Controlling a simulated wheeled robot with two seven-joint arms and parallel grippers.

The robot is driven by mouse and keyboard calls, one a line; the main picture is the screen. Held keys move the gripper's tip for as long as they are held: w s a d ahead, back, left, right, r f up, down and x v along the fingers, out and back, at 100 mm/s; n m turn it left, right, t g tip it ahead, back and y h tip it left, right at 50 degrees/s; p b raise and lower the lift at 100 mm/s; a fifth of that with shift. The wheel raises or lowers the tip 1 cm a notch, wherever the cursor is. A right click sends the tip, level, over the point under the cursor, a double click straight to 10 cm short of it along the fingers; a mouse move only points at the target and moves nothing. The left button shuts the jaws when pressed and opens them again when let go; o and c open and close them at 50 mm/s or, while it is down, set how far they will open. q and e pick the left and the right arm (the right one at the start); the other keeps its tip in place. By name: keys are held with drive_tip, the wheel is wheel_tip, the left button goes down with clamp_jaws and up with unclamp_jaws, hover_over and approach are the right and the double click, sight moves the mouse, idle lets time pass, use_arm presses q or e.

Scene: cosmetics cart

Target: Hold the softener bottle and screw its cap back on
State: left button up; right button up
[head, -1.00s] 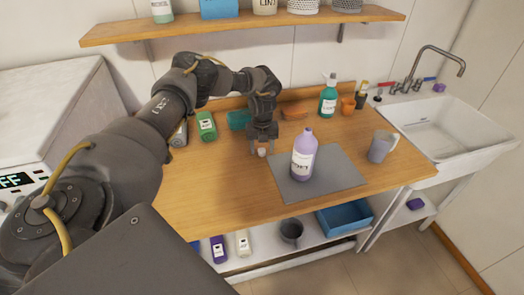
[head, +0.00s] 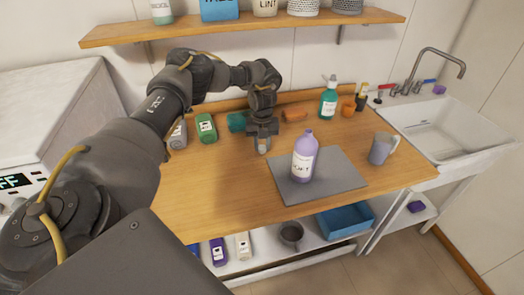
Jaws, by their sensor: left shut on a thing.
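The purple softener bottle (head: 304,158) stands upright and uncapped on a grey mat (head: 345,175) on the wooden counter. My left gripper (head: 263,148) points down to the left of the bottle, near the mat's left edge. It is shut on the small white cap (head: 263,151), low at the counter surface. Most of the cap is hidden between the fingers. Nothing holds the bottle. My right gripper is not in view.
A teal spray bottle (head: 328,98), an orange cup (head: 348,107) and an orange sponge (head: 294,115) stand or lie at the back. A grey jug (head: 382,148) is right of the mat, before the sink (head: 455,130). The front counter is clear.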

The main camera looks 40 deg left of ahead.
sight(262, 147)
use_arm(q)
wheel_tip(262, 147, up, 6)
drive_tip(key=shift+r+b, duration=0.15)
drive_tip(key=shift+b, duration=0.65)
drive_tip(key=shift+r, duration=0.7)
